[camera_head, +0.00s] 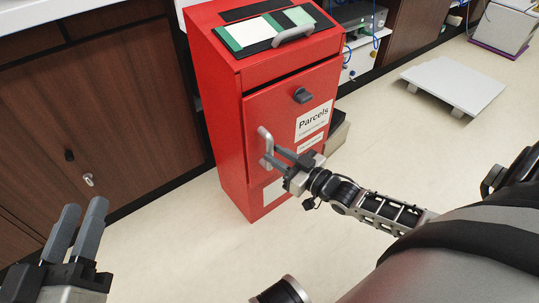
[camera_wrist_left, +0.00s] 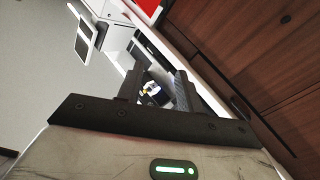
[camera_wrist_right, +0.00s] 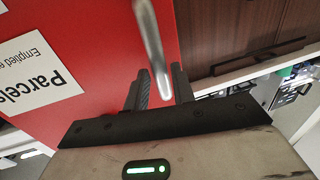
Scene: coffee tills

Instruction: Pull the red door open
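The red door (camera_head: 262,110) is the front panel of a red parcel box (camera_head: 222,110) and looks shut. It bears a white "Parcels" label (camera_head: 313,121), which also shows in the right wrist view (camera_wrist_right: 38,78). A pale upright bar handle (camera_head: 264,142) is on the door's left side. My right gripper (camera_head: 277,157) is at this handle with its fingers apart. In the right wrist view, the handle (camera_wrist_right: 151,45) reaches down between the two fingers; contact cannot be told. My left gripper (camera_head: 82,222) is open and empty at the lower left, away from the box.
Brown wooden cabinets (camera_head: 95,110) stand left of the box. A dark knob (camera_head: 302,95) is high on the door, and a second handle (camera_head: 293,34) is on the box's top. A low white platform (camera_head: 455,84) stands at the right. The pale floor (camera_head: 185,245) before the box is clear.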

